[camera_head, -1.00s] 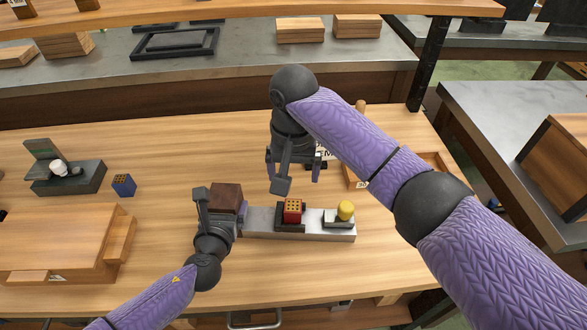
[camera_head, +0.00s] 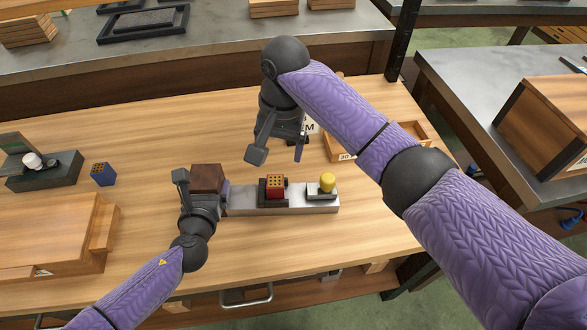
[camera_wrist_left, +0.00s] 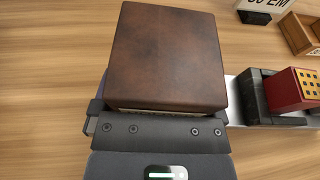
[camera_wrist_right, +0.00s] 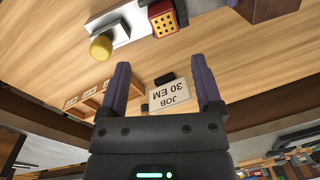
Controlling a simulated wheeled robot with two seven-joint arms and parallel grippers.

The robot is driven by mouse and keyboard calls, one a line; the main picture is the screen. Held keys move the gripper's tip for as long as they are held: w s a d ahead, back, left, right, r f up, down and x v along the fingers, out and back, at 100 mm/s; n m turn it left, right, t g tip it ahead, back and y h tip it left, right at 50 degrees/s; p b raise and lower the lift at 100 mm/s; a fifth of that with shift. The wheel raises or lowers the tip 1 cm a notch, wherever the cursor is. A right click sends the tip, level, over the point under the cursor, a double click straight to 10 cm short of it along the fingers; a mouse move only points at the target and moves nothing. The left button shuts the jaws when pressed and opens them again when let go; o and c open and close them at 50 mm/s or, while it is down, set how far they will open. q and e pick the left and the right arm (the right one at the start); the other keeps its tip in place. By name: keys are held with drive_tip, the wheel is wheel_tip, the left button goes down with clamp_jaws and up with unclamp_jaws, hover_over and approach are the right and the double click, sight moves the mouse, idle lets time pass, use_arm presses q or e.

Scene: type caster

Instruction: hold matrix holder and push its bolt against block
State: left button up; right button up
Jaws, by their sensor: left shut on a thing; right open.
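The matrix holder is a grey metal rail (camera_head: 243,198) with a brown block (camera_head: 207,176) at its left end. A red matrix block (camera_head: 275,185) with several holes sits in a dark seat on the rail. A yellow knob (camera_head: 327,182), seemingly the bolt's, is on the right end. My left gripper (camera_head: 203,184) is shut on the brown block, which fills the left wrist view (camera_wrist_left: 165,55). My right gripper (camera_head: 279,154) is open and empty, above and behind the red block. In the right wrist view the yellow knob (camera_wrist_right: 101,47) lies beyond its fingers.
A "JOB 30 EM" card (camera_wrist_right: 169,93) stands behind the rail. A wooden tray (camera_head: 345,150) is at the back right. A blue block (camera_head: 104,174), a dark green-grey device (camera_head: 45,172) and a wooden case (camera_head: 50,230) are at the left. Table front is clear.

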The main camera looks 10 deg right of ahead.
drive_tip(key=s+d+m+y, duration=0.1)
drive_tip(key=d+m+y, duration=0.1)
drive_tip(key=d+m, duration=0.55)
drive_tip(key=m+t+y, duration=0.1)
drive_tip(key=m+t, duration=0.1)
drive_tip(key=m, duration=0.9)
approach(331, 178)
drive_tip(key=x, duration=1.1)
drive_tip(key=shift+c, duration=0.3)
clamp_jaws()
drive_tip(key=a, duration=0.5)
drive_tip(key=shift+w+a, duration=0.35)
drive_tip(key=shift+a, duration=0.05)
